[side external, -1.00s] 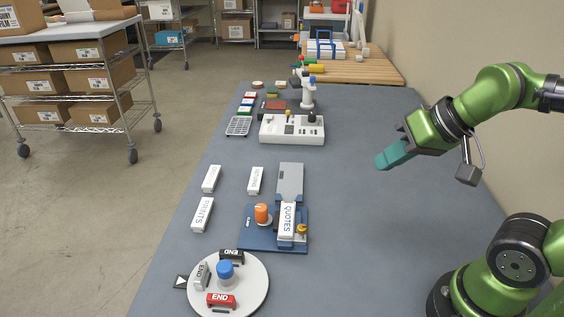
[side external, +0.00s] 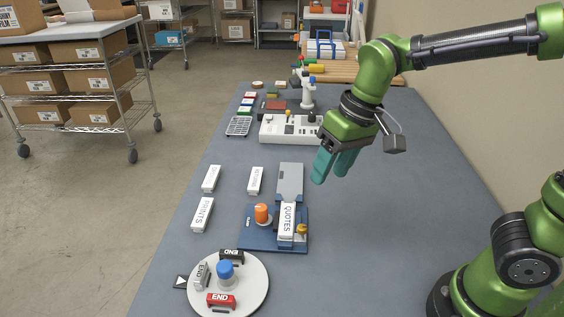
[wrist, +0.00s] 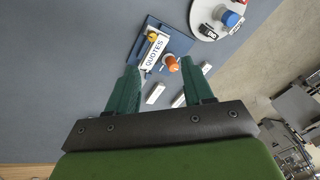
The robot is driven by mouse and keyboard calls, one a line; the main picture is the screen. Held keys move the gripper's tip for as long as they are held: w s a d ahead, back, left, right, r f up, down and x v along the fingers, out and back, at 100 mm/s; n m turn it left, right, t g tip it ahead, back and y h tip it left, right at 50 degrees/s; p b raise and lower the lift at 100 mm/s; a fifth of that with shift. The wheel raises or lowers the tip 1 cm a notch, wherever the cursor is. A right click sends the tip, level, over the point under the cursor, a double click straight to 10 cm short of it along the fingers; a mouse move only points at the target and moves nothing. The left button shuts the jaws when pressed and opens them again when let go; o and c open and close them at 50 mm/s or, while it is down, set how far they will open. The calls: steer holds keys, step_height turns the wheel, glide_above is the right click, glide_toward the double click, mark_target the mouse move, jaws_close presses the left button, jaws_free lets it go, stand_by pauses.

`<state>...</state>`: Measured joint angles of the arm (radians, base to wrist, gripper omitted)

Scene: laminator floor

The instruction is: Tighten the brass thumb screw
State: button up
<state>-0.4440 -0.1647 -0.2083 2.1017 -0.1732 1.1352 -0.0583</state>
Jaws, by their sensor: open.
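The brass thumb screw (side external: 302,229) stands at the right front corner of the blue base plate (side external: 262,241), beside the white block marked QUOTES (side external: 287,222). In the wrist view the brass screw (wrist: 152,36) is small, at the upper edge of the QUOTES block (wrist: 155,52). An orange knob (side external: 261,213) stands on the plate to the left of the block. My gripper (side external: 333,178) is open and empty, with teal fingers, in the air above the table and to the right of and beyond the plate. Its fingers (wrist: 165,75) point toward the plate in the wrist view.
A white turntable (side external: 255,290) with a blue knob and END blocks is in front. Loose white blocks (side external: 203,215) lie left of the plate. A white control box (side external: 280,130) stands behind. The right of the blue-grey table (side external: 400,240) is clear.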

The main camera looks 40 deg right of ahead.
mark_target(302, 227)
steer(key=shift+w+a+n+g+h, duration=0.5)
steer(key=shift+w+a+g+h, duration=0.5)
steer(key=shift+w, duration=1.45)
step_height(302, 227, down, 17)
steer(key=shift+d+r, duration=0.1)
steer(key=shift+d, duration=0.05)
jaws_close()
